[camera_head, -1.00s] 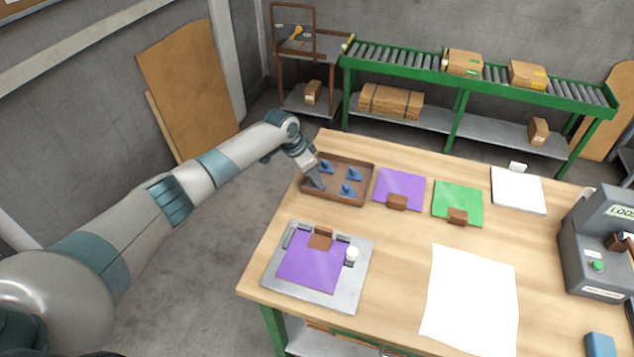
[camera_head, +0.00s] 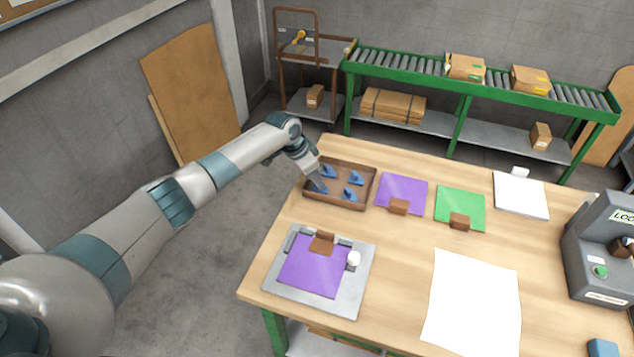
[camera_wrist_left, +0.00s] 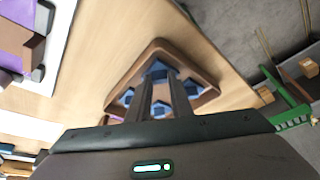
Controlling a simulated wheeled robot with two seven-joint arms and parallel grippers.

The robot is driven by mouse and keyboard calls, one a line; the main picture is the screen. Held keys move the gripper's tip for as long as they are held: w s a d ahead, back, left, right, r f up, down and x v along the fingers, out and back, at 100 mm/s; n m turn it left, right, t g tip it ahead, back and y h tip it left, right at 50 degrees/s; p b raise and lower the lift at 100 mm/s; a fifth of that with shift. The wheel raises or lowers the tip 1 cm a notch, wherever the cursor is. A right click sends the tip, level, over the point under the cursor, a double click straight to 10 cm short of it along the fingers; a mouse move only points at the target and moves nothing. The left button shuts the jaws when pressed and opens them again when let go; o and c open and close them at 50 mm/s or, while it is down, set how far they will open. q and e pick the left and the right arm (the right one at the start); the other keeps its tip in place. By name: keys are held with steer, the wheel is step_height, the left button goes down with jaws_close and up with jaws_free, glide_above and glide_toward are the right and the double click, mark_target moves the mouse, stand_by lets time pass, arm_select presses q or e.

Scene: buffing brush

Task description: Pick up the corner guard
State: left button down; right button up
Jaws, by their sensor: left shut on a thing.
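Several small blue corner guards sit in a brown tray (camera_head: 366,196) at the table's far left corner. Corner guards (camera_head: 329,171), (camera_head: 355,181) and (camera_head: 350,195) stand apart from my gripper. My left gripper (camera_head: 318,186) reaches down into the tray's left side and is shut on another blue corner guard (camera_head: 322,190), mostly hidden by the fingers. In the left wrist view, the two fingers (camera_wrist_left: 162,98) point into the tray, with a blue corner guard (camera_wrist_left: 158,68) at their tips. My right gripper is not in view.
A purple sheet (camera_head: 402,190) and a green sheet (camera_head: 460,205) with brown blocks lie right of the tray. A grey plate (camera_head: 345,302) with a purple sheet is nearer. A grey machine (camera_head: 600,250) stands at the right. White paper (camera_head: 472,305) lies at the front.

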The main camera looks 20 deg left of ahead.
arm_select(q)
steer(key=shift+r, duration=0.4)
step_height(320, 180, up, 2)
steer(key=shift+w+r+b, duration=0.1)
steer(key=shift+r+b, duration=0.15)
steer(key=shift+b, duration=0.5)
steer(key=s+d+r+b, duration=0.3)
steer(key=s+d+r, duration=0.2)
steer(key=d, duration=0.5)
step_height(320, 180, up, 2)
steer(key=shift+s+r, duration=0.1)
steer(key=shift+s, duration=0.3)
steer(key=shift+d, duration=0.1)
steer(key=s+a+r+n+y, duration=0.1)
steer(key=s+a+r+n, duration=0.1)
steer(key=s, duration=0.3)
steer(key=s+a+r+n+t+y, duration=0.1)
steer(key=s+a+r+n, duration=0.2)
steer(key=s, duration=0.3)
steer(key=s+a+r+n+y, duration=0.1)
steer(key=s+a+r+n, duration=0.1)
steer(key=s, duration=0.3)
steer(key=shift+s+a+r+n, duration=0.25)
steer(key=shift+a+r+n, duration=0.2)
steer(key=shift+n, duration=0.45)
steer(key=shift+a, duration=0.15)
